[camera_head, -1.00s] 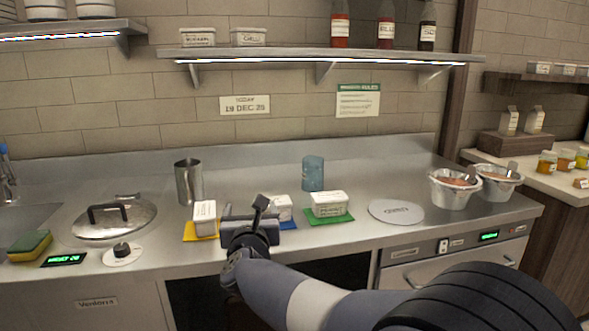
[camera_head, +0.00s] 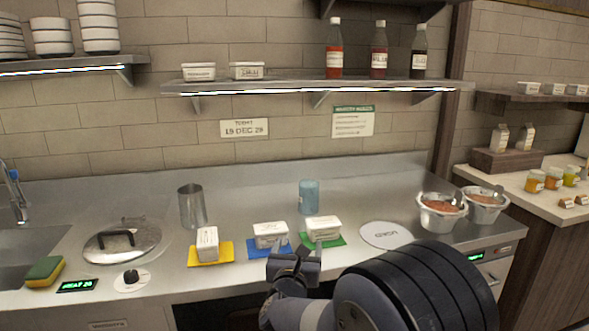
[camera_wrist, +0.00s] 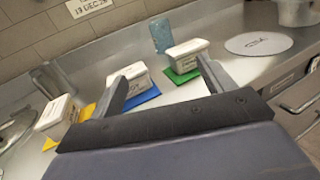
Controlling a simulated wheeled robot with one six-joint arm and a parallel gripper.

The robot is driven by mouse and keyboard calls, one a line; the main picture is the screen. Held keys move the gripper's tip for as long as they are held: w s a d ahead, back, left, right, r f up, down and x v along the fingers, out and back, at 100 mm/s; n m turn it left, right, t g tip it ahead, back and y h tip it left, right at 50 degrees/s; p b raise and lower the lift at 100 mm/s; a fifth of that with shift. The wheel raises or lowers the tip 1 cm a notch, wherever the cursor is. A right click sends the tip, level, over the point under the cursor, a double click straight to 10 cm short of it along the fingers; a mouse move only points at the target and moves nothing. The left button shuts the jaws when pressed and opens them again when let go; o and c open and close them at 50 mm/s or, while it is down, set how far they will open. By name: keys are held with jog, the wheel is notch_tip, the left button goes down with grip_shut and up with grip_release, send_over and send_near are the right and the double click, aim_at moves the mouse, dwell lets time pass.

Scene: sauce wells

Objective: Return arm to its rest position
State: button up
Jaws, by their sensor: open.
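My gripper (camera_head: 296,250) is in front of the counter edge, low in the head view, with my dark arm at the lower right. In the wrist view its two fingers (camera_wrist: 160,84) stand apart with nothing held between them. Beyond it are three white labelled tubs: one (camera_head: 207,243) on a yellow mat (camera_head: 226,255), one (camera_head: 270,235) on a blue mat (camera_head: 258,252), and one (camera_head: 323,228) on a green mat (camera_head: 338,240). The wrist view shows the blue-mat tub (camera_wrist: 128,76) behind and between the fingers.
A lidded pan (camera_head: 122,243), a knob (camera_head: 131,277) and a sponge (camera_head: 44,270) are at left. A metal jug (camera_head: 192,205) and blue cup (camera_head: 309,197) stand behind. A white disc (camera_head: 386,235) and two filled pots (camera_head: 440,212) are at right. A shelf (camera_head: 300,88) runs above.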

jog(key=shift+s+d+r+m+h+p, duration=0.1)
jog(key=shift+d+m+h+p, duration=0.1)
jog(key=shift+d+p, duration=0.55)
jog(key=shift+s+d+r+m+h+p, duration=0.1)
jog(key=shift+d+h+p, duration=0.1)
jog(key=shift+d+p, duration=0.5)
jog(key=shift+d+f, duration=0.1)
jog(key=shift+d, duration=0.1)
